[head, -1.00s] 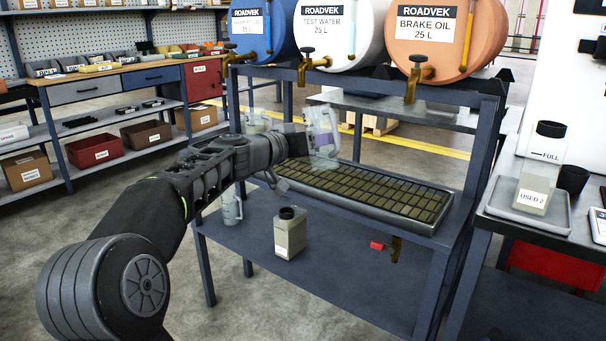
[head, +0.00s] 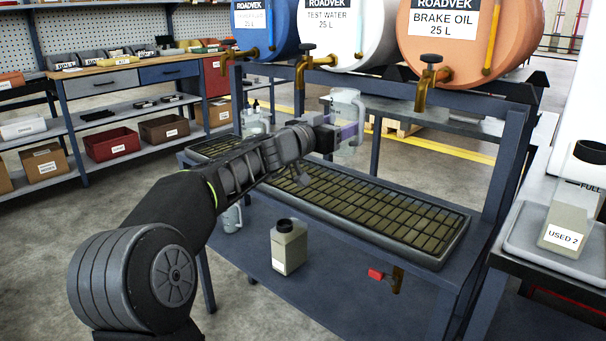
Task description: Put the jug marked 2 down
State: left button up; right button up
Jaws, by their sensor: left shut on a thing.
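My left gripper (head: 326,136) is shut on a clear jug (head: 349,128) with a pale handle and a purple patch. It holds the jug upright over the far part of the slatted drip tray (head: 447,262), between the middle and right taps. I cannot read a number on this jug, and a gap under its base is hard to judge. Another clear jug (head: 256,122) stands farther back at the left, partly behind the arm. A third jug (head: 231,219) is partly hidden below the arm. My right gripper is not in view.
Three drums sit above, with a middle tap (head: 304,68) and a right tap (head: 428,80) hanging down near the jug. A container marked USED 2 (head: 563,232) stands on a tray at right. Much of the drip tray is bare.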

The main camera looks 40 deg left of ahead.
pick_arm(q)
notch_tip(320, 180, down, 6)
jog(key=shift+r+b, duration=0.1)
jog(key=shift+b, duration=1)
jog(key=shift+f, duration=0.25)
jog(key=shift+f+b, duration=0.55)
jog(key=shift+f, duration=1.3)
jog(key=shift+f+b, duration=0.15)
jog(key=shift+b, duration=0.15)
jog(key=o, duration=1.5)
